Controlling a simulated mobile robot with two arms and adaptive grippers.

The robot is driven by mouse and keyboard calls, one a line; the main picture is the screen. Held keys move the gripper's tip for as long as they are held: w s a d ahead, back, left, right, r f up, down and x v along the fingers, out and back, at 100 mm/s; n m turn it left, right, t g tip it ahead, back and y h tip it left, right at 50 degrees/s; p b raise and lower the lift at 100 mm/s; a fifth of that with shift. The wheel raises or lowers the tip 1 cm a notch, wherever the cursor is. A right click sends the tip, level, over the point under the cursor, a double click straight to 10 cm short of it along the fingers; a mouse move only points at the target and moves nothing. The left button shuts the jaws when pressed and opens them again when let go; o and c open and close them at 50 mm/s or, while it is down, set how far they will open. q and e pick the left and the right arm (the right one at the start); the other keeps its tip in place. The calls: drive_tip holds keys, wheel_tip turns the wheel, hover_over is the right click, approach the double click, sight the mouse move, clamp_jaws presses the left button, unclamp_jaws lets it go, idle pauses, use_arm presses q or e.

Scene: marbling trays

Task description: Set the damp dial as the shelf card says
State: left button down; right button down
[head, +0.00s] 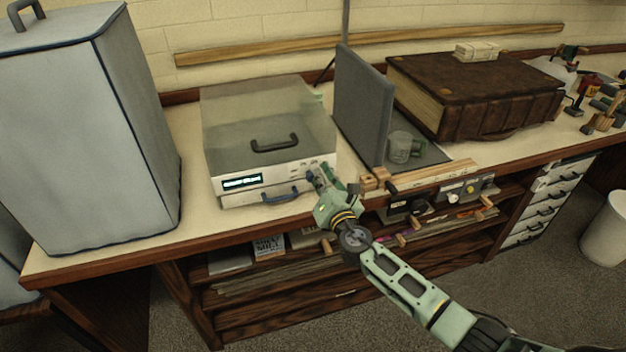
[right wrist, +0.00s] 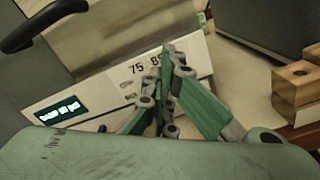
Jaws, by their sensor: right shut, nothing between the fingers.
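A low box-shaped device (head: 265,120) with a clear lid stands on the bench. Its white front panel has a small lit display (head: 242,182), also in the right wrist view (right wrist: 58,110), whose text is too small to read. Printed numbers (right wrist: 148,64), "75" and what looks like "85", show beside my fingers. My right gripper (head: 318,172) is shut and empty at the right end of this panel, also in the right wrist view (right wrist: 168,62). It covers part of the panel; I cannot make out a dial there. A white printed card (head: 269,247) stands on the shelf below; its text is not readable. My left gripper is not in view.
A grey covered box (head: 85,140) stands at the left. Right of the device are an upright grey panel (head: 362,105), a glass (head: 399,147), wooden blocks and a large brown book-like case (head: 475,90).

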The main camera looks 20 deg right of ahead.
drive_tip(key=shift+a+r+b, duration=0.1)
drive_tip(key=shift+a+b, duration=0.2)
drive_tip(key=shift+a, duration=0.05)
idle(0.4)
drive_tip(key=shift+f+b, duration=0.25)
drive_tip(key=shift+b, duration=0.1)
idle(0.4)
drive_tip(key=shift+r, duration=0.15)
drive_tip(key=shift+d+r+p, duration=0.15)
drive_tip(key=shift+p, duration=0.2)
drive_tip(key=s, duration=0.1)
drive_tip(key=s+p, duration=0.1)
drive_tip(key=s, duration=0.3)
drive_tip(key=shift+s+d+f, duration=0.2)
drive_tip(key=shift+s+d, duration=0.05)
drive_tip(key=shift+d, duration=0.05)
drive_tip(key=shift+d+f, duration=0.1)
